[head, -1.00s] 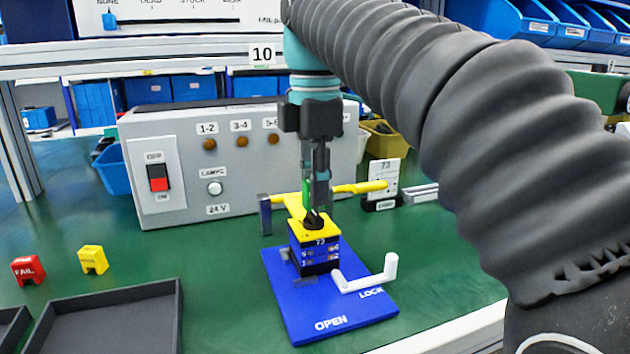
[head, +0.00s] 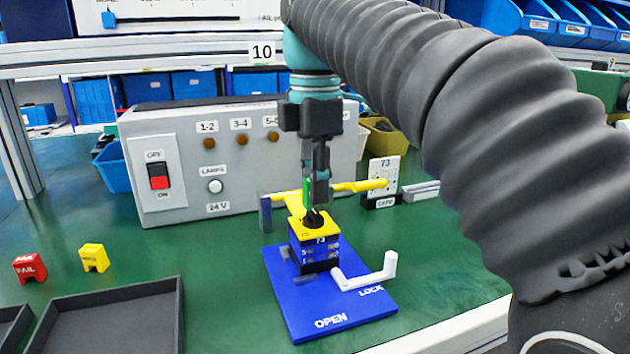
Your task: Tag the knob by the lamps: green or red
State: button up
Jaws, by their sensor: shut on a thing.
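The rotary switch (head: 316,252), a blue block with a yellow top marked 73, sits on a blue base plate (head: 328,308) marked OPEN and LOCK. My gripper (head: 315,208) points down from above and is shut on the black knob (head: 314,220) on its yellow top. The gray lamp box (head: 240,170) behind has dark amber lamps (head: 241,138) labelled 1-2, 3-4 and 5-; my gripper hides those further right. Its red and black switch (head: 159,176) is between OFF and ON labels. A red FAIL tag (head: 30,268) and a yellow tag (head: 94,257) stand at left.
A white lever (head: 366,276) projects at the base plate's right. A yellow bar (head: 358,187) and card 73 (head: 384,174) are behind the switch. Dark trays (head: 110,296) lie front left. Green table is clear between tags and switch. My arm covers the right.

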jog(key=shift+f+b, duration=0.75)
jog(key=shift+f, duration=0.45)
jog(key=o, duration=0.9)
jog(key=shift+r+p, duration=0.85)
jog(key=shift+r, duration=0.4)
jog(key=shift+f+b, duration=0.25)
jog(key=shift+b, duration=0.95)
